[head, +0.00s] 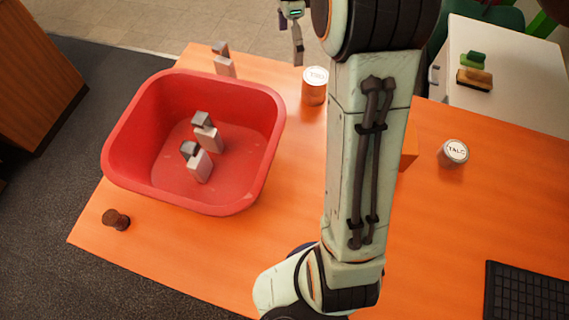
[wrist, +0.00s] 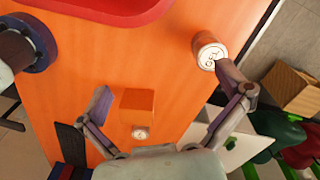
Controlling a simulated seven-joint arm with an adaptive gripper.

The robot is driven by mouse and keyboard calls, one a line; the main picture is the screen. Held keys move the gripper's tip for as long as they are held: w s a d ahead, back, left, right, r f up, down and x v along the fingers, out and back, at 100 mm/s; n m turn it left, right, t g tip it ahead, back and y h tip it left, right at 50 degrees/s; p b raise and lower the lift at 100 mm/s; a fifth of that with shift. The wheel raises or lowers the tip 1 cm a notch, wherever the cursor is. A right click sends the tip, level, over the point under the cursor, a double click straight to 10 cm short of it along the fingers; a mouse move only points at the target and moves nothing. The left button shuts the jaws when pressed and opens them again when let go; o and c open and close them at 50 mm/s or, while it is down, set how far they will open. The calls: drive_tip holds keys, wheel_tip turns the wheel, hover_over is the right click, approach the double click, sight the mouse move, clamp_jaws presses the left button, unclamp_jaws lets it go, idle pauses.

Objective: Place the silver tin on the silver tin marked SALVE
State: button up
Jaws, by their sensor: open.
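A tin (head: 314,90) with a pale, lettered lid stands near the table's back edge, right of the red bin. Its side looks orange like the table, and its letters are not clear. A second, silver tin (head: 453,153) stands farther right, and its lid seems to read TALC. I cannot make out SALVE on either lid. In the wrist view the first tin (wrist: 207,50) is just beyond my right fingertip, and the other tin (wrist: 140,132) is small, beside the orange block. My gripper (wrist: 164,82) is open and empty above the table, its fingers wide apart.
A red bin (head: 115,155) holds grey-and-white pieces; a similar piece (head: 224,62) stands behind it. A brown knob (head: 116,220) lies front left. An orange block (head: 408,152) is partly behind my arm. A keyboard (head: 525,296) is front right. A white side table (head: 520,75) stands behind.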

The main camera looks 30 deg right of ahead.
drive_tip(key=s+a+r+n, duration=0.3)
drive_tip(key=s+a+n, duration=0.5)
drive_tip(key=s+n, duration=0.15)
drive_tip(key=s+a+f+n, duration=0.2)
drive_tip(key=s+a+n, duration=0.1)
drive_tip(key=s+n, duration=0.3)
drive_tip(key=s+a+f+n, duration=0.2)
drive_tip(key=s+n, duration=0.4)
drive_tip(key=s, duration=0.3)
drive_tip(key=shift+s+a+f+y, duration=0.3)
drive_tip(key=shift+a+f, duration=0.1)
drive_tip(key=shift+a, duration=0.25)
